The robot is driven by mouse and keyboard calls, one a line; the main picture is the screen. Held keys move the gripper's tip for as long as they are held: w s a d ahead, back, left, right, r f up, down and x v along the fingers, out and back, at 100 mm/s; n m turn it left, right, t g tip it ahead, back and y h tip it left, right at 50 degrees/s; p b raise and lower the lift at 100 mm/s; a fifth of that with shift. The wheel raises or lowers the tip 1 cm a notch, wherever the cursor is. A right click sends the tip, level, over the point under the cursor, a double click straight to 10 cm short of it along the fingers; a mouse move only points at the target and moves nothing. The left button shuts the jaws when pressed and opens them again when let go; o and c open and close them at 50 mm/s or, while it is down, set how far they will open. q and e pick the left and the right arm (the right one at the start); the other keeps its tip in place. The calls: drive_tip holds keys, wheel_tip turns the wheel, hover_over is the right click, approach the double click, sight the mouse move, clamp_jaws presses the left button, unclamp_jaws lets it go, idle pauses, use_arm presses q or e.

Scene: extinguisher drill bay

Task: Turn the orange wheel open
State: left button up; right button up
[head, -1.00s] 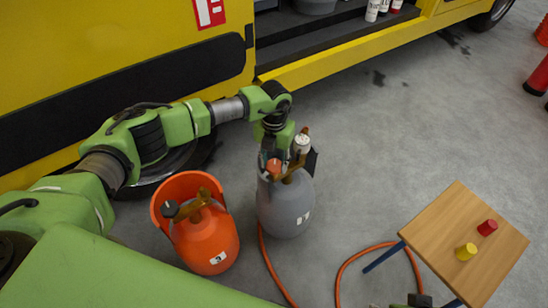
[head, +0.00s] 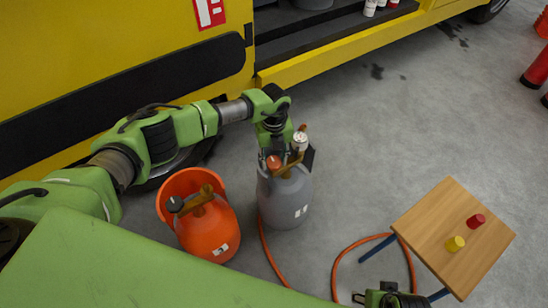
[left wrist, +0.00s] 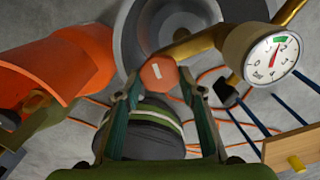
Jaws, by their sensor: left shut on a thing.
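The orange wheel (head: 273,162) is a small knob on the valve at the top of the grey cylinder (head: 285,205). In the left wrist view the orange wheel (left wrist: 158,73) shows a short white mark, close to upright with a slight tilt. My left gripper (head: 272,148) reaches down from above and is shut on the wheel. In the left wrist view its two fingers (left wrist: 160,88) stand on either side of the wheel. A round white gauge (left wrist: 270,58) with a red needle sits beside the valve. Part of my right gripper (head: 388,298) shows at the bottom edge; its fingers are unclear.
An orange cylinder (head: 208,235) stands close to the left of the grey one. An orange hose (head: 340,258) loops over the floor. A wooden table (head: 430,225) with a red and a yellow piece stands at the right. A yellow vehicle (head: 110,50) is behind.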

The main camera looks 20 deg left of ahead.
sight(274, 162)
idle(0.4)
use_arm(q)
drive_tip(key=o, duration=0.8)
wheel_tip(274, 162, up, 12)
idle(0.4)
